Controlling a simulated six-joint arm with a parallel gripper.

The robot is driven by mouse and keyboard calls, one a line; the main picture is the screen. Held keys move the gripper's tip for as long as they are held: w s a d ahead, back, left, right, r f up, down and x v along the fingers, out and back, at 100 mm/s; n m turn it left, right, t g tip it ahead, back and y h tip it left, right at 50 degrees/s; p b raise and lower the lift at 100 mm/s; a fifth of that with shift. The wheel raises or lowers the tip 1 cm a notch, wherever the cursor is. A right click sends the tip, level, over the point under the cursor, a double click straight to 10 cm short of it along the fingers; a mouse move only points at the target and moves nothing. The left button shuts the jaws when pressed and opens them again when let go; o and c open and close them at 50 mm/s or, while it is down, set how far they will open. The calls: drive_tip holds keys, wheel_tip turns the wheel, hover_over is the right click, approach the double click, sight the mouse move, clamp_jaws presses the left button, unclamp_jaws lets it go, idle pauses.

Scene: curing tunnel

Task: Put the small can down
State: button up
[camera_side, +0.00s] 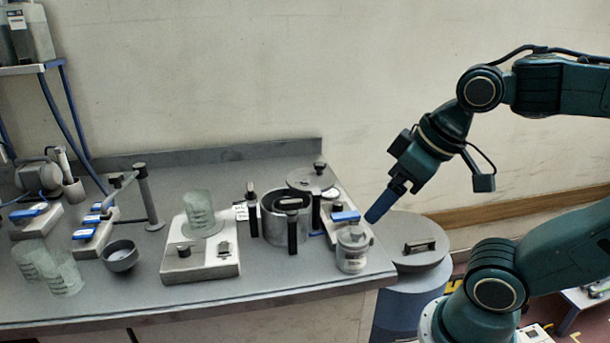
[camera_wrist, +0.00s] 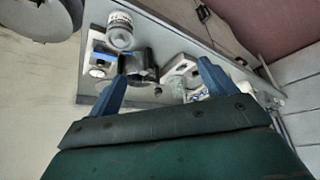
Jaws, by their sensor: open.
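The small can (camera_side: 352,252), grey-white with a pale label, stands upright on the grey bench (camera_side: 300,285) near its right end. It also shows in the wrist view (camera_wrist: 120,32), at the upper left, outside the space between my fingers. My gripper (camera_side: 378,212) is above and to the right of the can in the side view, tilted down toward the bench. Its two blue fingers (camera_wrist: 163,72) are spread apart in the wrist view with nothing held between them. The gripper looks clear of the can.
A grey pot (camera_side: 287,232) with black handles stands left of the can. A blue-topped device (camera_side: 340,216) is just behind the can. A lidded drum (camera_side: 410,262) stands off the bench's right end. A white device (camera_side: 198,262) carries a translucent beaker (camera_side: 203,214).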

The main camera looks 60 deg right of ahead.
drive_tip(key=shift+s, duration=0.15)
drive_tip(key=shift+c, duration=1.2)
drive_tip(key=w+d+r+m+g, duration=0.1)
drive_tip(key=w+d+m, duration=0.1)
drive_tip(key=w+m, duration=0.45)
drive_tip(key=w+d+m+g, duration=0.1)
drive_tip(key=w+d+m, duration=0.1)
drive_tip(key=w+m, duration=0.5)
drive_tip(key=w+d+f+m+y, duration=0.1)
drive_tip(key=w+d+f+m, duration=0.3)
drive_tip(key=w+d+m, duration=0.1)
drive_tip(key=w+d+f+m+g+y, duration=0.1)
drive_tip(key=w+d+f+m, duration=0.4)
drive_tip(key=w+m, duration=0.3)
drive_tip(key=shift+w+d+f, duration=0.15)
drive_tip(key=shift+w+d, duration=0.35)
drive_tip(key=shift+w, duration=0.3)
drive_tip(key=shift+f+m, duration=0.1)
drive_tip(key=shift+m, duration=0.15)
